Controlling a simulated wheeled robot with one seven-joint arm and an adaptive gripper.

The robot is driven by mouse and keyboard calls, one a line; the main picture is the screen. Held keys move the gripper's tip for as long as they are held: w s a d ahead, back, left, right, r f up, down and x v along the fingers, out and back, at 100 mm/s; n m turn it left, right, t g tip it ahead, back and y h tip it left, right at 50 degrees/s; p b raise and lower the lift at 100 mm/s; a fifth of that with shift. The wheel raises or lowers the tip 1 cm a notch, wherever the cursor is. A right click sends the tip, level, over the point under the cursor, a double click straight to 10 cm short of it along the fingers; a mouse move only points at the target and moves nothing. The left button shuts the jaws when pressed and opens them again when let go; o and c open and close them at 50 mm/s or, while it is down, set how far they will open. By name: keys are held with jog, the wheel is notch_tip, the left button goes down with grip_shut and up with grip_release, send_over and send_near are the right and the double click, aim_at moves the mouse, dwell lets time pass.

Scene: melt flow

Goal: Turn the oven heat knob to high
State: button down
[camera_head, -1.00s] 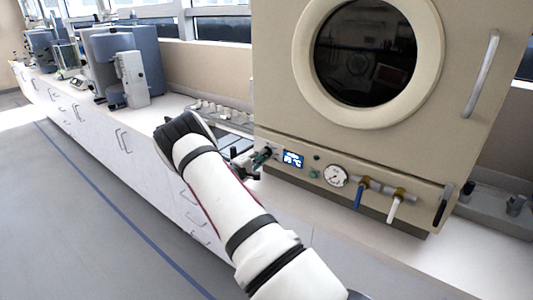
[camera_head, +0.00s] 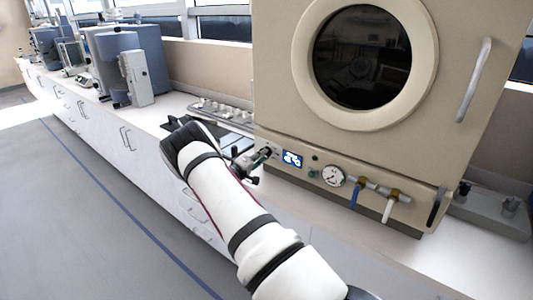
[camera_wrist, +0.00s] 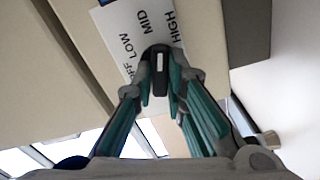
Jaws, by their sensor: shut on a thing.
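The oven (camera_head: 275,60) is a large beige cabinet with a round dark window. Its heat knob (camera_wrist: 158,60) is dark with a short white mark, seen in the wrist view in front of a white label (camera_wrist: 121,31) reading OFF, LOW, MID and HIGH. The mark runs roughly up the picture, toward the MID and HIGH side; the exact setting is unclear. My gripper (camera_wrist: 161,88) is shut on the knob, with a teal-padded finger on each side. In the head view my gripper (camera_head: 262,155) meets the left end of the oven's front panel, hiding the knob there.
A metal rack (camera_head: 222,112) and grey instruments stand on the counter to the left. The floor (camera_head: 75,220) is clear.

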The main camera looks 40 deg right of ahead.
jog(key=shift+m+p, duration=0.45)
jog(key=shift+m, duration=0.65)
jog(key=shift+r+m+p, duration=0.1)
jog(key=shift+m+p, duration=0.55)
jog(key=shift+m, duration=0.35)
jog(key=c, duration=1.5)
grip_release()
jog(key=shift+c, duration=0.2)
jog(key=shift+a, duration=0.1)
jog(key=s+a+p, duration=0.1)
jog(key=a+p, duration=0.1)
jog(key=a, duration=0.5)
jog(key=shift+a, duration=0.35)
